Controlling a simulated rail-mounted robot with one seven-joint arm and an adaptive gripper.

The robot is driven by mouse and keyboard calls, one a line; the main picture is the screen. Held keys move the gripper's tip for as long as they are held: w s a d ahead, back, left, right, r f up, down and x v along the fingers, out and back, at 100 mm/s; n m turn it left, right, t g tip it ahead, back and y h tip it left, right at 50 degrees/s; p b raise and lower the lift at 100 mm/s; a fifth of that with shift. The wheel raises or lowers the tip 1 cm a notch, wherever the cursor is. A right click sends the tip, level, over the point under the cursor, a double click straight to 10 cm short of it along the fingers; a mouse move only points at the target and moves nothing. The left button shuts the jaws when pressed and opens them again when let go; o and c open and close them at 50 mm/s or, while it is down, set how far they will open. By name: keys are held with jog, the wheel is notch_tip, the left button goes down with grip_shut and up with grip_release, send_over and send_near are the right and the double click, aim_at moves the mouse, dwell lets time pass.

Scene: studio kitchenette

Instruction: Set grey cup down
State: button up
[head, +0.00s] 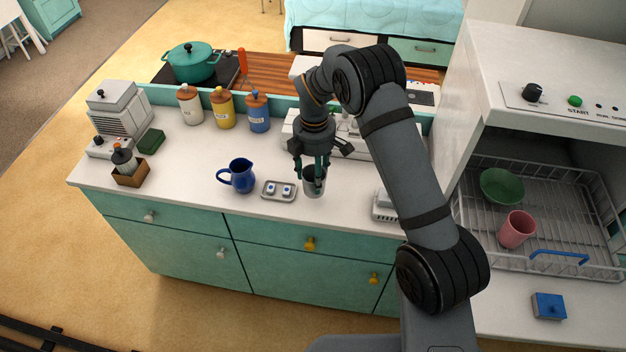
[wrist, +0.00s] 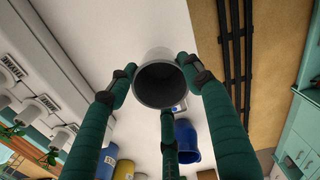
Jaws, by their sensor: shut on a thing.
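The grey cup (head: 314,186) is upright between the fingers of my gripper (head: 315,168), over the front part of the white counter (head: 215,205). My gripper points down and is shut on the cup. In the wrist view the cup (wrist: 160,95) shows its open, dark inside toward the camera, with green fingers on either side at its rim and a third finger below. I cannot tell whether the cup's base touches the counter or hangs just above it.
Canisters (head: 222,108) stand at the back. A dish rack (head: 560,225) with a green bowl (head: 502,186) and pink cup (head: 517,229) is at right.

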notch_tip(320, 180, down, 4)
jog(key=shift+a+r+p, duration=0.15)
jog(key=shift+r+p, duration=0.1)
jog(key=shift+p, duration=0.55)
jog(key=shift+f, duration=0.35)
jog(key=shift+f, duration=0.2)
jog(key=o, duration=1.3)
